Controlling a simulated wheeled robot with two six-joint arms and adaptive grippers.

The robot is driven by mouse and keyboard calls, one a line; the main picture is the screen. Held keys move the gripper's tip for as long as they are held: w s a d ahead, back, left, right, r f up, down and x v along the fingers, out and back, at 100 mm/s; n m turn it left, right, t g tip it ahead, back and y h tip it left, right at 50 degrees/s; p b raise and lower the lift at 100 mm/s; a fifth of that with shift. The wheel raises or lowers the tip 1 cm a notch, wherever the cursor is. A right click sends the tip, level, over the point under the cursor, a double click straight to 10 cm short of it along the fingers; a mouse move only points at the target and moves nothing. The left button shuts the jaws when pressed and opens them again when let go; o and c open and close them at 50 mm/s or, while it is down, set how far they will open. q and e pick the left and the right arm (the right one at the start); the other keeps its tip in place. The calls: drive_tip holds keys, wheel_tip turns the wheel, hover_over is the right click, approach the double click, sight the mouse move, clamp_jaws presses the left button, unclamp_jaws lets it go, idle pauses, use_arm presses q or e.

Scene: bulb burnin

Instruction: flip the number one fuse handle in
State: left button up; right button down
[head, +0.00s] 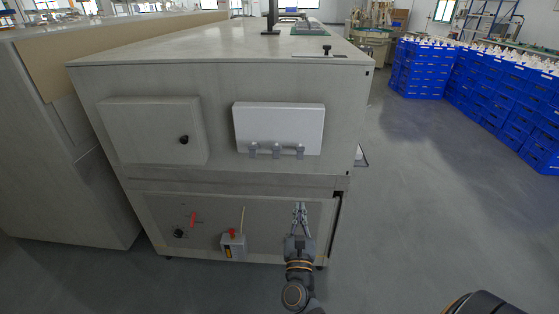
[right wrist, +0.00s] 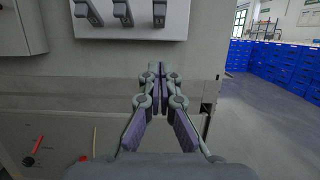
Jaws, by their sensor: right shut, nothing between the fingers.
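A white fuse panel (head: 278,122) is on the front of the grey cabinet; it also shows at the top of the right wrist view (right wrist: 140,32). Three grey handles, left (head: 253,151), middle (head: 276,151) and right (head: 299,151), hang along its lower edge. In the right wrist view they are left (right wrist: 90,14), middle (right wrist: 122,13) and right (right wrist: 159,14). No number is readable on them. My right gripper (head: 299,207) is shut and empty, below the panel and apart from the handles; its fingertips (right wrist: 154,70) point up toward them. My left gripper is out of view.
A closed box with a black knob (head: 184,139) is left of the panel. Below are a red lever (head: 193,219), a black knob (head: 179,233) and a grey box with a red top (head: 233,243). Blue crates (head: 424,68) stand right, beyond open floor.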

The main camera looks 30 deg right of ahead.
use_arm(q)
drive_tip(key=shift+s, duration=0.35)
use_arm(e)
drive_tip(key=shift+f, duration=0.1)
drive_tip(key=p, duration=0.3)
approach(300, 153)
wheel_tip(300, 153, down, 4)
drive_tip(key=w+d, duration=0.2)
drive_tip(key=w, duration=0.1)
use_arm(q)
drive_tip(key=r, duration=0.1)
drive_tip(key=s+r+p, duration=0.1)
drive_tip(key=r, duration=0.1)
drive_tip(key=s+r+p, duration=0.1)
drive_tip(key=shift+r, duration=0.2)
use_arm(e)
drive_tip(key=w+r, duration=0.1)
drive_tip(key=w+d+r, duration=0.1)
drive_tip(key=shift+d+r, duration=0.1)
drive_tip(key=shift+r, duration=0.3)
